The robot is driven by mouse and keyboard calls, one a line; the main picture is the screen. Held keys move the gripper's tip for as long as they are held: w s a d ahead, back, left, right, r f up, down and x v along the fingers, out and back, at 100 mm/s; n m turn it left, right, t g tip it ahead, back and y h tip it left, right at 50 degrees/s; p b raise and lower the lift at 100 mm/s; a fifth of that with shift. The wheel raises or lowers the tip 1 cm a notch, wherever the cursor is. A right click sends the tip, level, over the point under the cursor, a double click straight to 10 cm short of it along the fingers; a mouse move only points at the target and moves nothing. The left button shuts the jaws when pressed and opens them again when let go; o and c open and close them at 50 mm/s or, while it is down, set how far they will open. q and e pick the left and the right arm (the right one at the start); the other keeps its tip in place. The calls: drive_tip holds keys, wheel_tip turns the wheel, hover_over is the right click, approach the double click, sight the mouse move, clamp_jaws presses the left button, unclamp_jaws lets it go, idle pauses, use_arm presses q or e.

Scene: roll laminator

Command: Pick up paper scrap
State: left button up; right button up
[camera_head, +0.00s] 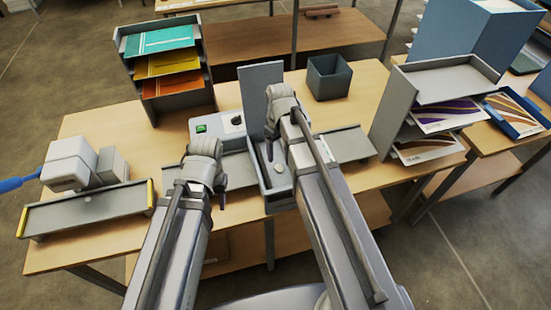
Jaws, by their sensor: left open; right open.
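I cannot make out a paper scrap for certain. A small pale spot (280,168) shows in the narrow grey tray at the laminator's middle, too small to identify. My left gripper (221,188) is open over the laminator's left side. My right gripper (269,145) is open above the narrow tray, to the right of the left one. My arms hide parts of the laminator.
A rack (165,95) with teal, yellow and orange sheets stands at the back left. A dark open bin (328,76) stands behind. A grey rack (398,100) with patterned sheets is at right. A grey trimmer-like device (85,210) is at left. Bare wood shows front left.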

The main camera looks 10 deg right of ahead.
sight(279, 167)
drive_tip(key=shift+w, duration=0.1)
drive_tip(key=shift+f+b, duration=0.35)
drive_tip(key=shift+b, duration=0.1)
wheel_tip(279, 167, down, 2)
drive_tip(key=shift+b, duration=0.95)
drive_tip(key=shift+r, duration=0.1)
wheel_tip(279, 167, down, 5)
drive_tip(key=b, duration=0.5)
clamp_jaws()
